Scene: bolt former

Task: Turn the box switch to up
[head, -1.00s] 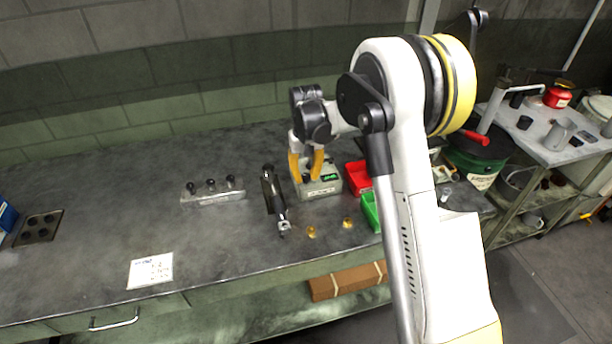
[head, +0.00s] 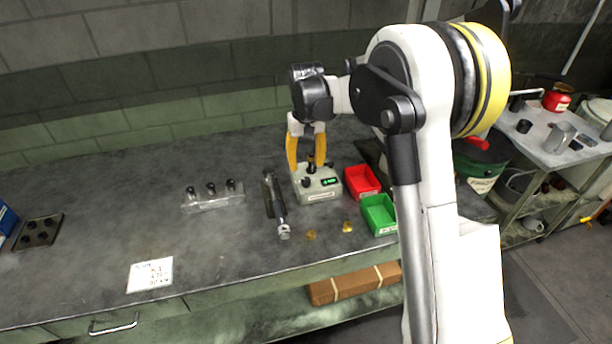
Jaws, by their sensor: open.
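The switch box (head: 318,194) is a grey-green box with a small green display, standing on the workbench. A dark switch (head: 311,168) stands up from its top; its exact setting is too small to tell. My gripper (head: 306,165) has yellow fingers and points down over the back left of the box. The fingers are spread, one on the left and one on the right of the switch. I cannot tell whether either finger touches it.
A red bin (head: 361,182) and a green bin (head: 379,214) stand right of the box. A dark tool (head: 273,203) lies close on its left. A clear rack with several black knobs (head: 213,199) is further left.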

